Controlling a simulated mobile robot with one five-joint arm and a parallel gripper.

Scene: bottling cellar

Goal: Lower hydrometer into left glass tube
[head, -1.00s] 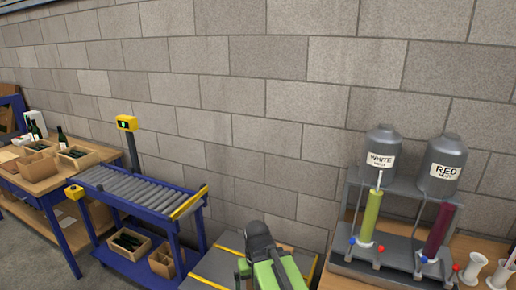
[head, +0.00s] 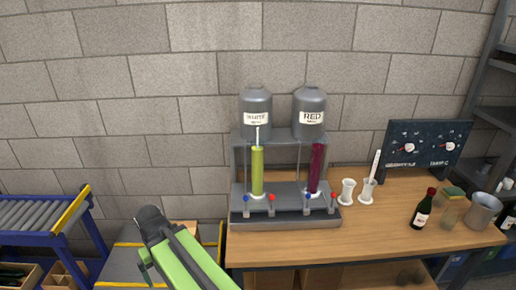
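The left glass tube (head: 257,172), full of yellow-green liquid, stands upright on the grey stand under the tank marked WHITE. A thin pale stem (head: 257,136) rises from its top, like a hydrometer's; whether it floats in the liquid I cannot tell. The right glass tube (head: 316,168) holds dark red liquid under the tank marked RED. Another thin white rod (head: 376,163) stands tilted in a white cup right of the stand; I cannot tell what it is. My green and black arm shows at the lower left, apart from the stand. My gripper is not visible.
The grey stand (head: 290,219) has red and blue taps along its front. Right of it on the wooden bench (head: 380,240) are white cups (head: 347,192), a wine bottle (head: 423,209), a glass and a grey pot (head: 483,211). A dark panel (head: 425,147) stands behind.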

